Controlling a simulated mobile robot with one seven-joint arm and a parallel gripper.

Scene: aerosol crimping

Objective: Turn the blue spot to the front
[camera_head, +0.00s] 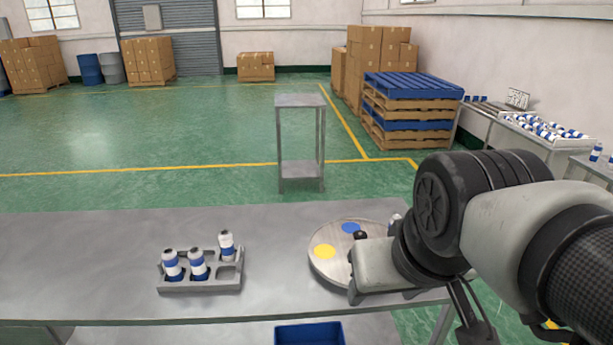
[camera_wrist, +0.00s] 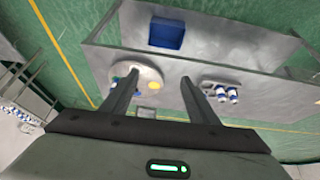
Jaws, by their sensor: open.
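A round pale turntable (camera_head: 318,270) lies on the metal table. Its blue spot (camera_head: 350,227) is at the far side in the head view. A yellow spot (camera_head: 325,251) is at the left and nearer. My gripper (camera_head: 357,265) is above the disc's right part and hides much of it. In the wrist view, my gripper (camera_wrist: 160,76) has its fingers wide apart with nothing held. The turntable (camera_wrist: 150,72) shows beyond the left finger, with the yellow spot (camera_wrist: 154,86) between the fingers. A white object (camera_head: 395,219) is mostly hidden behind my gripper.
A grey rack (camera_head: 200,287) with three blue-and-white cans (camera_head: 197,264) stands left on the table (camera_head: 90,250). A blue bin (camera_head: 308,334) is below the front edge. The table between rack and turntable is clear. A small empty stand (camera_head: 300,101) is behind.

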